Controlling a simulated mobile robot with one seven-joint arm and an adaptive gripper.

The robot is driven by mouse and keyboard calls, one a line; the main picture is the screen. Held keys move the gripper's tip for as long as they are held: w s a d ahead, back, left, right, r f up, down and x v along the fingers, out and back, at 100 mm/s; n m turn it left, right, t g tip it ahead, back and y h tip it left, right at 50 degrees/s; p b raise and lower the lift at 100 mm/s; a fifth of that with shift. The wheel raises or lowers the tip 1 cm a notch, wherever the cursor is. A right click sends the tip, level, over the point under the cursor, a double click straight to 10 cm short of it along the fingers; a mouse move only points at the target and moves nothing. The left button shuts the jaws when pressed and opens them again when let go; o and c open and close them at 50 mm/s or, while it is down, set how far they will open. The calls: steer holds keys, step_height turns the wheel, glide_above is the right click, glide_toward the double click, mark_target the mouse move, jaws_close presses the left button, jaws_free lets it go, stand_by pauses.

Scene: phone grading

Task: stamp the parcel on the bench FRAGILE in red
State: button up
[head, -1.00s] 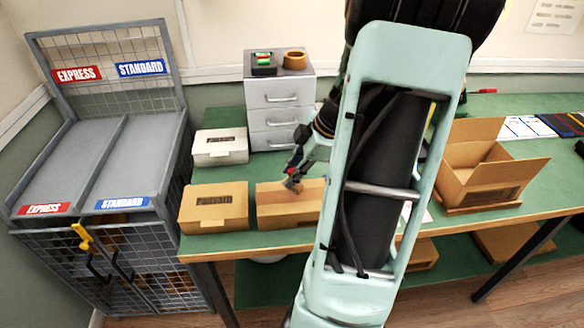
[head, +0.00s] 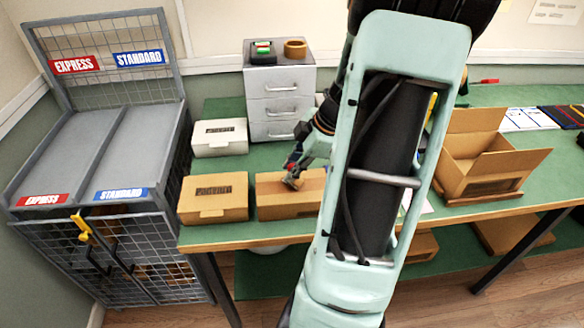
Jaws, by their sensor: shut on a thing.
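The closed brown cardboard parcel (head: 275,205) lies on the green bench near its front edge, partly behind my arm. My gripper (head: 292,180) is over the parcel's top, reaching down from the upper right. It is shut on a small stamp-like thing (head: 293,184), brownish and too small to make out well. The thing's lower end is at or just above the parcel's top; I cannot tell whether they touch. No red print can be made out on the parcel. A black tray with red and green parts (head: 263,47), perhaps ink pads, sits on the drawer unit.
A second brown box (head: 213,210) stands close left of the parcel, with a white box (head: 220,148) behind it. The grey drawer unit (head: 281,95) bears a tape roll (head: 296,47). An open carton (head: 480,175) is at right. An EXPRESS/STANDARD cage (head: 100,130) stands left.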

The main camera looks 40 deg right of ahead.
steer(key=shift+f+b, duration=0.5)
steer(key=shift+b, duration=0.15)
stand_by(0.4)
steer(key=shift+s+a+f+b, duration=0.1)
steer(key=shift+s+f+b, duration=0.1)
steer(key=shift+b, duration=0.35)
stand_by(2.1)
steer(key=shift+w+r+p, duration=0.2)
steer(key=shift+r+p, duration=1.2)
steer(key=shift+r, duration=2.3)
